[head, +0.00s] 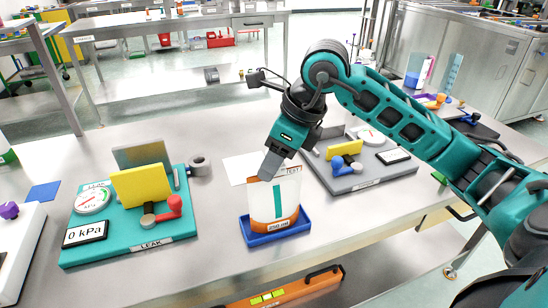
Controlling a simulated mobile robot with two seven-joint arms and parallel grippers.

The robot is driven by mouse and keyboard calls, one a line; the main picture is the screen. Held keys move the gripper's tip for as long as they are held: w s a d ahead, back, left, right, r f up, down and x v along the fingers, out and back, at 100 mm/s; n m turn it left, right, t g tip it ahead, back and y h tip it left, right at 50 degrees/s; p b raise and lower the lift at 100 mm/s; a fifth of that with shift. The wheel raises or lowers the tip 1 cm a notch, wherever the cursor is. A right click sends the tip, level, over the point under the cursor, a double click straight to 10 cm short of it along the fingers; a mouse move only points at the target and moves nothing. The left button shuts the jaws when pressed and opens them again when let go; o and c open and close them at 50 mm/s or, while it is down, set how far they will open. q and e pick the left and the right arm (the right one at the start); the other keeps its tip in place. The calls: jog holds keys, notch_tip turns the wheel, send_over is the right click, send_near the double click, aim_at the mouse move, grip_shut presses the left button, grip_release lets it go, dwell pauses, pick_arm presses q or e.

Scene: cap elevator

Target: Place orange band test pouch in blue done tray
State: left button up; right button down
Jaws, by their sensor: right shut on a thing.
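The test pouch (286,198) is pale with a teal stripe, an orange band near its bottom and a "250 ml" label. It is upright, and its lower edge appears inside the rim of the small blue tray (262,240). I cannot tell whether it rests on the tray floor. My right gripper (272,166) reaches down from above and is shut on the pouch's top edge, hiding part of it. My left gripper is not in view.
A teal leak-test station (132,253) with a gauge and yellow block stands left of the tray. A grey station (345,184) stands right and behind. A white sheet (236,168) lies behind the pouch. The metal table's (215,235) front edge is close to the tray.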

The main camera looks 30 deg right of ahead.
jog(key=c, duration=1)
grip_release()
jog(key=shift+f, duration=0.15)
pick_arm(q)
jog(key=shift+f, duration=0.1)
pick_arm(e)
jog(key=o, duration=0.5)
jog(key=shift+r, duration=0.3)
pick_arm(q)
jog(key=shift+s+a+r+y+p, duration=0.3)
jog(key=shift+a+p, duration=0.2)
jog(key=shift+p, duration=0.25)
pick_arm(e)
jog(key=v, duration=1.1)
jog(key=shift+s+d+r, duration=0.1)
jog(key=shift+s+r, duration=0.05)
jog(key=shift+r, duration=0.2)
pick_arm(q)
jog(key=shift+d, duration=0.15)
